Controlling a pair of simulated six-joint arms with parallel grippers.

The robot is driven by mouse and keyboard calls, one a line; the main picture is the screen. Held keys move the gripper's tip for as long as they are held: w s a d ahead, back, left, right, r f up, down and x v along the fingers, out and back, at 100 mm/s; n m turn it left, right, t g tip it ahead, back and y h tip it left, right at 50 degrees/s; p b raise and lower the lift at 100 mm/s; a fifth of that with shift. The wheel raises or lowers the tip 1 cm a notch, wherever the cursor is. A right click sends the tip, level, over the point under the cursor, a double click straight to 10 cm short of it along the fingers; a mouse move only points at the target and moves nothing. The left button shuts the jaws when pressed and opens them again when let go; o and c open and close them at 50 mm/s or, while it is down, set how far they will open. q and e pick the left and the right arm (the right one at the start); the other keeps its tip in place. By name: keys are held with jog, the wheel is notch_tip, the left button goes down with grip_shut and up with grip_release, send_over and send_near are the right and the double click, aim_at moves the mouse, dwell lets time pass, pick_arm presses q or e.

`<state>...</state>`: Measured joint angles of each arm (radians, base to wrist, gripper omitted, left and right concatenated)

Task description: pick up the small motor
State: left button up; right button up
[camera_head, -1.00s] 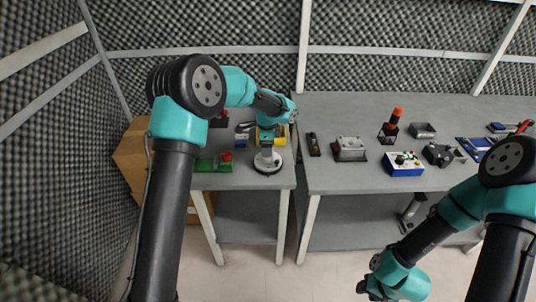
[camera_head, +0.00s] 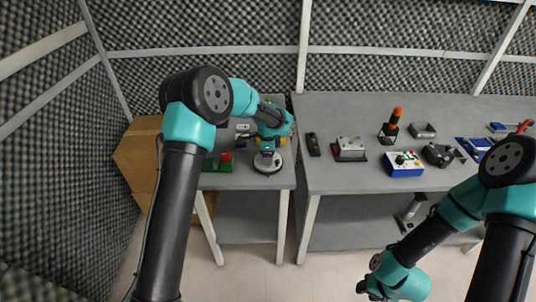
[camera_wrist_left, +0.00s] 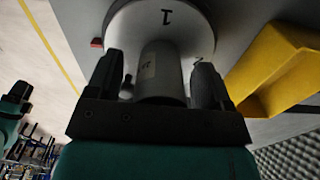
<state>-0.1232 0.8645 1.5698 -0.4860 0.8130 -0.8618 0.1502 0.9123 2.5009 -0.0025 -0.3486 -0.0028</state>
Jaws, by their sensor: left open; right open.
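A grey cylinder (camera_wrist_left: 162,72), which looks like the small motor, stands on a white round plate (camera_wrist_left: 188,22) marked with numbers in the left wrist view. The same plate (camera_head: 267,168) sits on the left table in the head view, where my arm hides most of what is on it. My left gripper (camera_wrist_left: 158,76) is open, with one dark finger on each side of the cylinder. I cannot tell whether either finger touches it. In the head view my left gripper (camera_head: 267,153) is over the plate. My right gripper (camera_head: 368,287) hangs low in front of the right table, empty.
A yellow bin (camera_wrist_left: 275,68) stands close to the plate. A green-based block (camera_head: 217,163) lies left of it on the table. The right table holds a blue-white button box (camera_head: 403,164), an orange-topped stand (camera_head: 391,126) and other devices. A gap separates the tables.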

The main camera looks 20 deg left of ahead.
pick_arm(q)
jog(key=shift+c, duration=0.5)
jog(key=c, duration=1.2)
jog(key=shift+r, duration=0.1)
jog(key=shift+r, duration=0.45)
notch_tip(320, 180, up, 3)
jog(key=shift+f, duration=0.15)
jog(key=s+d, duration=0.2)
jog(key=s, duration=0.5)
jog(key=s+d+r, duration=0.1)
jog(key=s+d, duration=0.1)
jog(key=s, duration=0.6)
jog(key=shift+s+d, duration=0.2)
jog(key=shift+d, duration=0.05)
jog(key=shift+r, duration=0.1)
